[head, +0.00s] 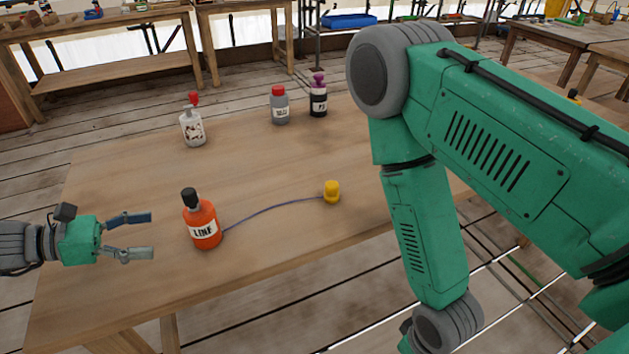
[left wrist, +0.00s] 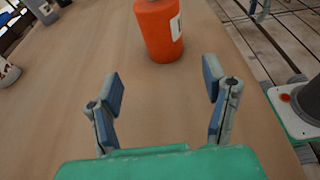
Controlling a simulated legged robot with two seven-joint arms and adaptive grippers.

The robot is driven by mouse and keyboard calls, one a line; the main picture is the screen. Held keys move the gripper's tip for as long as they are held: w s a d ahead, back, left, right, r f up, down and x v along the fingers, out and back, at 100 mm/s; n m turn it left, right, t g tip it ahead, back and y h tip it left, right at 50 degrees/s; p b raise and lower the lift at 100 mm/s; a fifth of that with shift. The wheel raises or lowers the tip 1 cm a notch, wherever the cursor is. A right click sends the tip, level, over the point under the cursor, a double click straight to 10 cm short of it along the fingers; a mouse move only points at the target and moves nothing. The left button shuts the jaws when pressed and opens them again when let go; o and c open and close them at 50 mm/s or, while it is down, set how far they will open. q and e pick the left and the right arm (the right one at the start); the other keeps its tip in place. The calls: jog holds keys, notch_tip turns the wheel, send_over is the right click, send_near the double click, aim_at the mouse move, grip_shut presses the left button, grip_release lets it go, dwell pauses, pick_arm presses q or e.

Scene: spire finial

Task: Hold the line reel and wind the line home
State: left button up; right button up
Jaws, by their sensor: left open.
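The line reel is an orange bottle-shaped body (head: 203,226) with a black top and a white label reading LINE. It stands upright on the wooden table near its front left. A thin bluish line (head: 272,208) runs from its base across the table to a small yellow piece (head: 332,192). My left gripper (head: 153,236) is open and empty, left of the reel and apart from it. In the left wrist view the orange reel (left wrist: 158,30) shows ahead, beyond and between the open fingers (left wrist: 164,88); its top is cut off. My right gripper is not in view.
On the table (head: 130,270) stand a white bottle with a red top (head: 192,128), a grey bottle with a red cap (head: 279,107) and a dark bottle with a purple top (head: 318,100), all farther back. My right arm hangs over the table's right side.

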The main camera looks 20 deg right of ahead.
aim_at(191, 230)
pick_arm(q)
jog(key=shift+s+d, duration=0.1)
jog(key=shift+d, duration=0.25)
jog(key=b+x, duration=0.3)
jog(key=x, duration=0.5)
jog(key=shift+s, duration=0.15)
jog(key=shift+d+f, duration=0.1)
jog(key=shift+d, duration=0.55)
jog(key=c, duration=0.8)
